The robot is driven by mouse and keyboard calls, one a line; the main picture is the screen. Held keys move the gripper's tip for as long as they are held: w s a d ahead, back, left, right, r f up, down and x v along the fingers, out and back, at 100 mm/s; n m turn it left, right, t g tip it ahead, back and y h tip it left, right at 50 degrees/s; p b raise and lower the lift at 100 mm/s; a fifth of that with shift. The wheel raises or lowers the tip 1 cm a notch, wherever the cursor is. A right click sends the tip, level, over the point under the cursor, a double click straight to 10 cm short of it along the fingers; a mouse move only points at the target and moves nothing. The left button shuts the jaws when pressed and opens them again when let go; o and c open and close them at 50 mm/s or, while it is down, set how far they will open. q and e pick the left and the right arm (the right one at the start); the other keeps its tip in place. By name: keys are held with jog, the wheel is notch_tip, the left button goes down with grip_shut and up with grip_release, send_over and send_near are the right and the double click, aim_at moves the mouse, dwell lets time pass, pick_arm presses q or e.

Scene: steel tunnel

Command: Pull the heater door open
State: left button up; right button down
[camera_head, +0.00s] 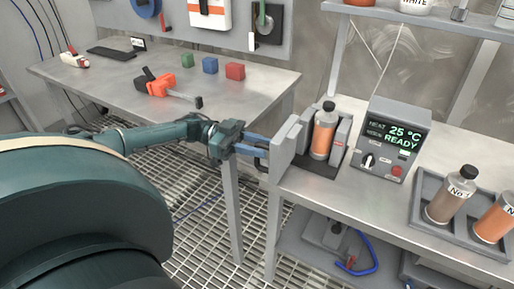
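The heater (341,134) stands at the left end of the right-hand steel bench. It has grey walls and holds an upright bottle (322,139) with orange contents and a dark cap. Its door looks like the light grey upright panel (287,146) on the heater's left side. The control box beside it reads "25 °C READY" (398,140). My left gripper (262,151) is at the left side of this panel, its blue fingers pointing at it. The fingertips and any door handle are hidden, so contact and grip cannot be told. My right gripper is not in view.
A tray (418,204) with two bottles sits right of the control box. A shelf (420,20) hangs above the bench. The left table (130,75) carries an orange tool (161,86) and small coloured blocks. A gap with grating floor (190,190) lies between the tables.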

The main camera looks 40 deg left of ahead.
pick_arm(q)
jog(key=shift+o, duration=0.2)
jog(key=shift+s+f, duration=0.1)
jog(key=shift+f, duration=0.1)
jog(key=shift+a, duration=0.15)
jog(key=b+v, duration=0.3)
jog(key=v, duration=1)
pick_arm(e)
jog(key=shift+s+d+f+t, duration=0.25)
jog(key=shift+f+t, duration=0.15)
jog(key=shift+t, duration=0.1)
